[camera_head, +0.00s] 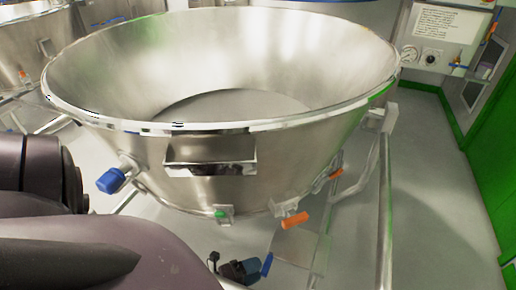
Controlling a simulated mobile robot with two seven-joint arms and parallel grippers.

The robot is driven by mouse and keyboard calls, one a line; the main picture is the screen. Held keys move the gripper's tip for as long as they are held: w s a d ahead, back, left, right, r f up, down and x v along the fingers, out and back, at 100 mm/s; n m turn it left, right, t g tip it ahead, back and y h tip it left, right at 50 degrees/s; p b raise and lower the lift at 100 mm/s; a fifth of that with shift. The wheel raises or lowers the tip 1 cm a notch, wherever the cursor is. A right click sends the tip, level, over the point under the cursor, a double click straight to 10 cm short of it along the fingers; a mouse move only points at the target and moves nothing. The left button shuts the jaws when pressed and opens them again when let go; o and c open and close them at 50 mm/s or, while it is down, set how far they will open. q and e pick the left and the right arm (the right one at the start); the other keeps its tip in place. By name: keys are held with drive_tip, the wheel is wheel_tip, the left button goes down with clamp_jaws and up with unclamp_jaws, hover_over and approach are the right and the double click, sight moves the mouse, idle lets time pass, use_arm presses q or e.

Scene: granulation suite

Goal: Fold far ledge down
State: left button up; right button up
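No part is clearly recognisable as the far ledge. Dark mauve links of my own arm cover the lower left corner. I can make out no fingertips of my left gripper, and my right gripper does not show.
A blue-capped valve (111,181) and an orange handle (294,220) stick out from the bowl's lower side. Steel frame tubes (385,210) stand right of it. A gauge panel (435,40) is on the back wall. Bare grey floor (440,190) lies at the right.

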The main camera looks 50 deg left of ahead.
use_arm(q)
drive_tip(key=v, duration=0.9)
drive_tip(key=shift+d+f, duration=0.15)
drive_tip(key=shift+f, duration=0.6)
drive_tip(key=shift+s, duration=0.1)
idle(0.4)
idle(0.4)
